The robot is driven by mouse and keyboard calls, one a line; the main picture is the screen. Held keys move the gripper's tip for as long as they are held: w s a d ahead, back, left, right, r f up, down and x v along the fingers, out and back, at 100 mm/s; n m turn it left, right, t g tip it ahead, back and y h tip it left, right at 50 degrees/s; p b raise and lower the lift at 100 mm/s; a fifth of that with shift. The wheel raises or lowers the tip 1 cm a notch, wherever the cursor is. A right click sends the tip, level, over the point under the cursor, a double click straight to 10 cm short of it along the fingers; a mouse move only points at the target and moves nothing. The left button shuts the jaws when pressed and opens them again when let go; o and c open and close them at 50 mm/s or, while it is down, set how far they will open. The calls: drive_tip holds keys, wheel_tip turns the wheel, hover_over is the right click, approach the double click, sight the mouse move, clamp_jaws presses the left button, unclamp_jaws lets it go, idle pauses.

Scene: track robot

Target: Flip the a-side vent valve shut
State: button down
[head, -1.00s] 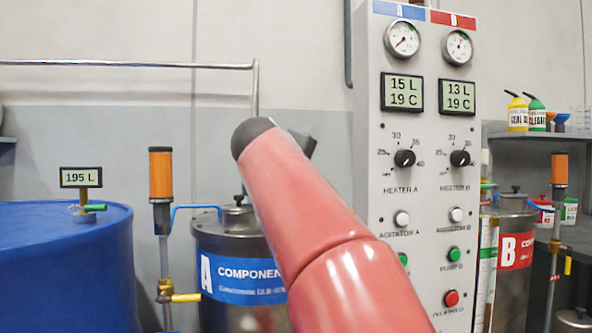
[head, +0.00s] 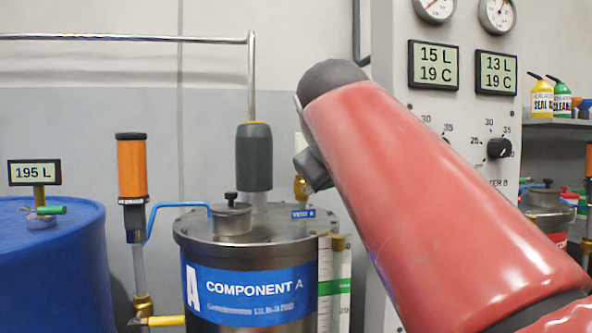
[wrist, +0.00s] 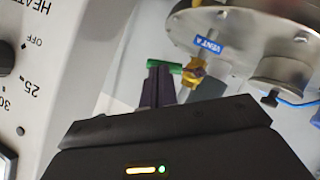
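The a-side vent valve is a small brass body (wrist: 196,72) with a green lever (wrist: 164,65), beside the blue VENT A label (wrist: 208,44) on the metal tank lid. In the wrist view the lever points left from the brass body. My gripper (wrist: 159,72) has its dark fingers close together, with nothing seen between them. The fingertips are right at the lever; whether they touch it I cannot tell.
The Component A tank (head: 250,285) stands below, with a grey cylinder (head: 254,157) and a capped fitting (head: 231,214) on its lid. A control panel (head: 400,120) stands close on the right. A blue drum (head: 50,275) and an orange-topped pump (head: 132,168) are at left.

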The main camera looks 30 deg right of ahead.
drive_tip(key=shift+w+a+f+b, duration=0.2)
drive_tip(key=shift+a+f+b, duration=0.15)
drive_tip(key=shift+a, duration=0.35)
drive_tip(key=shift+r, duration=0.15)
